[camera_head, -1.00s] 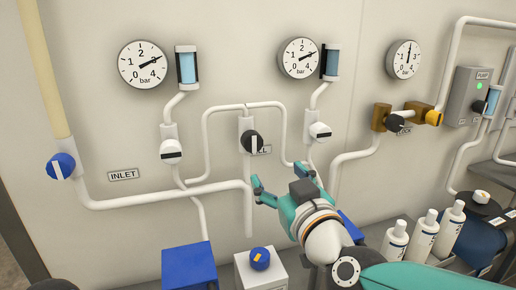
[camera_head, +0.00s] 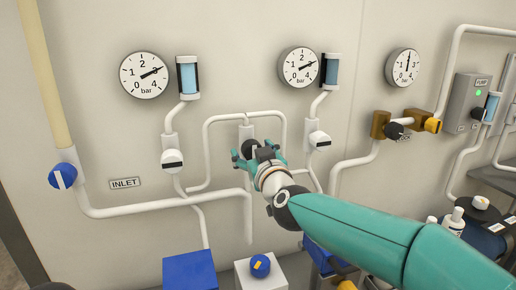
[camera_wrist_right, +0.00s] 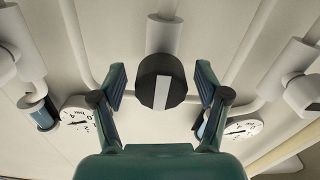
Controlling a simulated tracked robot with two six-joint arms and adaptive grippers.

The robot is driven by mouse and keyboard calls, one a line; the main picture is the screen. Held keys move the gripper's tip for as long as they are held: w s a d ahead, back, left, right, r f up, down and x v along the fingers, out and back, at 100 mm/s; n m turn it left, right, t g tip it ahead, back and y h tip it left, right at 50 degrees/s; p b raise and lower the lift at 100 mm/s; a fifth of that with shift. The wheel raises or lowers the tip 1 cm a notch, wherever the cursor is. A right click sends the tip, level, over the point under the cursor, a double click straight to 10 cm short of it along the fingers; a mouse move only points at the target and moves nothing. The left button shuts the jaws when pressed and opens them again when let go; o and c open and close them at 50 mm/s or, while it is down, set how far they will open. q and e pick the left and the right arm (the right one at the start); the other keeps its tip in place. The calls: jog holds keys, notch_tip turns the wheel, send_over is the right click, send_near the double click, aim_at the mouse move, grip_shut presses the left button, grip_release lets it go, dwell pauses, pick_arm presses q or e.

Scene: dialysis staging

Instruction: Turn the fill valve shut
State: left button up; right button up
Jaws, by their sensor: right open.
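The fill valve is a round black knob with a white bar, on a white pipe fitting on the wall. In the head view the knob (camera_head: 249,147) is partly hidden by my right gripper (camera_head: 257,157), and its label is covered. In the right wrist view the knob (camera_wrist_right: 148,84) sits between the two spread fingers of my right gripper (camera_wrist_right: 160,72), with a gap on each side. Its white bar runs up and down in that view, roughly in line with the fitting. My right gripper is open and empty. My left gripper is not in view.
A blue inlet knob (camera_head: 62,176) is at the left. Black-and-white knobs (camera_head: 172,160) and (camera_head: 320,141) flank the fill valve. Pipes run close around it. A blue box (camera_head: 190,270) and a white box with a blue-yellow knob (camera_head: 260,266) stand below. Bottles (camera_head: 453,222) are at right.

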jog(key=shift+w+a, duration=0.1)
jog(key=shift+w, duration=0.25)
